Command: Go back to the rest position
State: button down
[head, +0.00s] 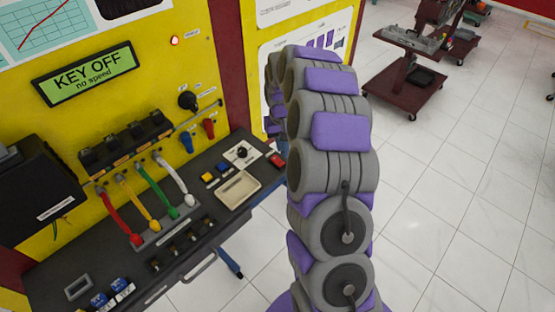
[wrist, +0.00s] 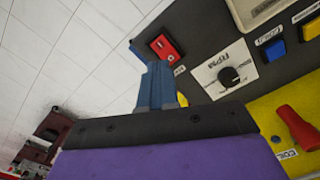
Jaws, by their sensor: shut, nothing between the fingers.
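My gripper (wrist: 155,75) shows in the wrist view, its blue fingers closed together with nothing between them. It is over the edge of the dark control panel, near the red button (wrist: 161,46) and the white plate with a black knob (wrist: 229,76). In the head view my grey and purple arm stands upright right of the panel and hides the gripper. The red button (head: 277,160) and black knob (head: 242,152) show just left of the arm there.
The engine trainer has a yellow board (head: 150,75), a "KEY OFF" display (head: 86,74) and a dark shelf (head: 215,215) with coloured cables. A dark red cart (head: 405,85) stands at the back right. White tiled floor (head: 465,205) on the right is clear.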

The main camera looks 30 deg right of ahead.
jog(key=shift+a, duration=0.1)
jog(key=s+a+r+n, duration=0.1)
jog(key=s+a+r, duration=0.5)
jog(key=s, duration=0.3)
jog(key=s+a+r+n, duration=0.1)
jog(key=s+a+r, duration=0.6)
jog(key=s, duration=0.2)
jog(key=s+a+g, duration=0.1)
jog(key=s+a, duration=0.2)
jog(key=s, duration=1.9)
jog(key=shift+r+g, duration=0.35)
jog(key=shift+g, duration=0.05)
jog(key=c, duration=1.8)
grip_release()
jog(key=shift+w+a, duration=0.1)
jog(key=shift+a, duration=0.05)
